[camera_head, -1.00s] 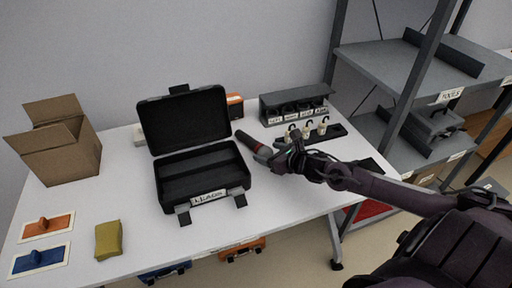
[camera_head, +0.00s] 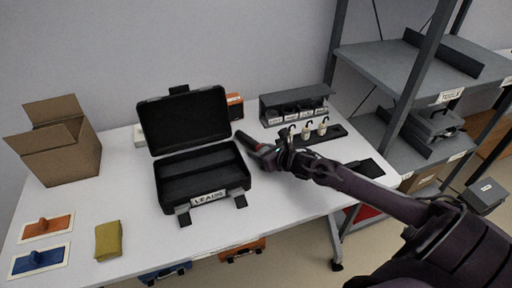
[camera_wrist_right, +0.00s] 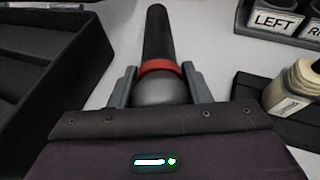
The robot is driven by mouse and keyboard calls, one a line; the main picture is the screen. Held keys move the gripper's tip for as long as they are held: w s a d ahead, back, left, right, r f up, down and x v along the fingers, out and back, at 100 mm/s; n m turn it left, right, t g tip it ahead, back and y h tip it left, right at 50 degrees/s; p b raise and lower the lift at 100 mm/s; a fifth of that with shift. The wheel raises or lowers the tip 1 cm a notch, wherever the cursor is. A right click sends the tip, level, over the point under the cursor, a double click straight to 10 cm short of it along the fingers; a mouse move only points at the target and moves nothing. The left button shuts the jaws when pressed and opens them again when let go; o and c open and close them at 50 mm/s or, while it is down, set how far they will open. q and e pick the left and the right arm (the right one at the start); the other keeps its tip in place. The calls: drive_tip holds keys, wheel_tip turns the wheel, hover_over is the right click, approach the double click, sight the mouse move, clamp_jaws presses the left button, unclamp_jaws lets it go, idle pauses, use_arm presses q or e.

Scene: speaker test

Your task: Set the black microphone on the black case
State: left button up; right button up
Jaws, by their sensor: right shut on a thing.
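The black microphone has a dark handle, a red ring and a grey rounded head. In the head view the microphone (camera_head: 244,141) is just right of the case; it also shows in the right wrist view (camera_wrist_right: 157,35). My right gripper (camera_head: 262,152) is shut on its grey head, with the two fingers (camera_wrist_right: 159,78) on either side and the handle pointing away. I cannot tell whether the microphone touches the table. The black case (camera_head: 187,120) stands open, lid up, with an empty-looking divided inside and a "LEADS" label. My left gripper is out of view.
Right of the case are a labelled holder rack (camera_head: 295,104) and small cream hooked items (camera_head: 307,132) on a dark tray. A cardboard box (camera_head: 62,150) stands left. A yellow block (camera_head: 108,240) and two flat boards lie front left. Grey shelving (camera_head: 400,65) is at right.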

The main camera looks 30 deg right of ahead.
drive_tip(key=shift+c, duration=1.2)
drive_tip(key=shift+r, duration=0.1)
wheel_tip(320, 180, up, 28)
drive_tip(key=s+a+r+m+h+p, duration=0.1)
drive_tip(key=s+a+p, duration=0.1)
drive_tip(key=a, duration=0.7)
drive_tip(key=s+a+r+h+p, duration=0.1)
drive_tip(key=s+a, duration=0.4)
drive_tip(key=a, duration=0.5)
drive_tip(key=shift+a+r+m+p, duration=0.3)
drive_tip(key=shift+r+m+p, duration=0.1)
drive_tip(key=shift+r+p, duration=0.35)
drive_tip(key=shift+s+f, duration=0.1)
drive_tip(key=shift+f, duration=0.1)
